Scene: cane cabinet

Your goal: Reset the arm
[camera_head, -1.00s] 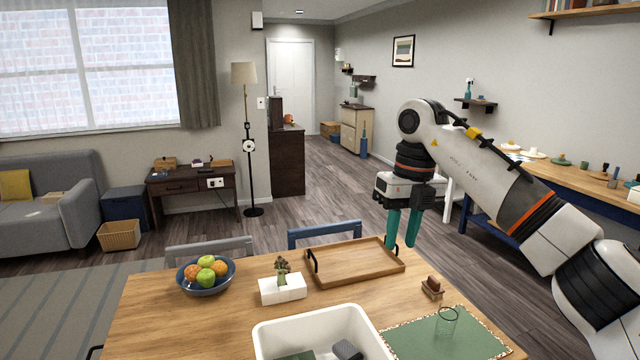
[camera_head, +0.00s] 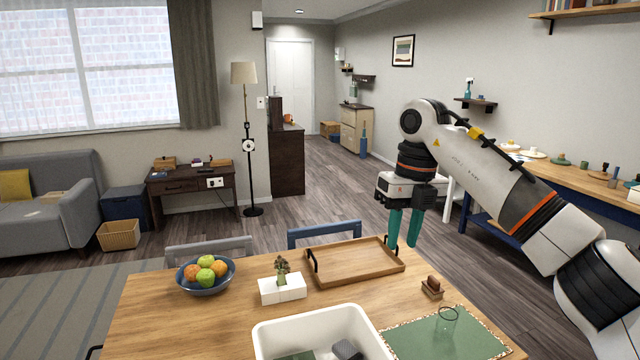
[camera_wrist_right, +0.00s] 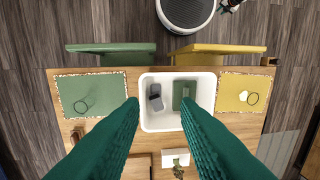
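My right gripper (camera_head: 403,230) hangs with its green fingers pointing down, in the air above the far right part of the wooden table (camera_head: 180,325). In the right wrist view my right gripper (camera_wrist_right: 159,104) shows two fingers apart with nothing between them. Its arm (camera_head: 500,185) comes in from the right edge of the head view. My left gripper and arm are not in view.
On the table are a wooden tray (camera_head: 350,280), a fruit bowl (camera_head: 207,285), a white bin (camera_head: 275,333) holding a grey item and a green item, and a green mat (camera_head: 430,345) with a glass. A yellow mat (camera_wrist_right: 240,105) shows in the wrist view.

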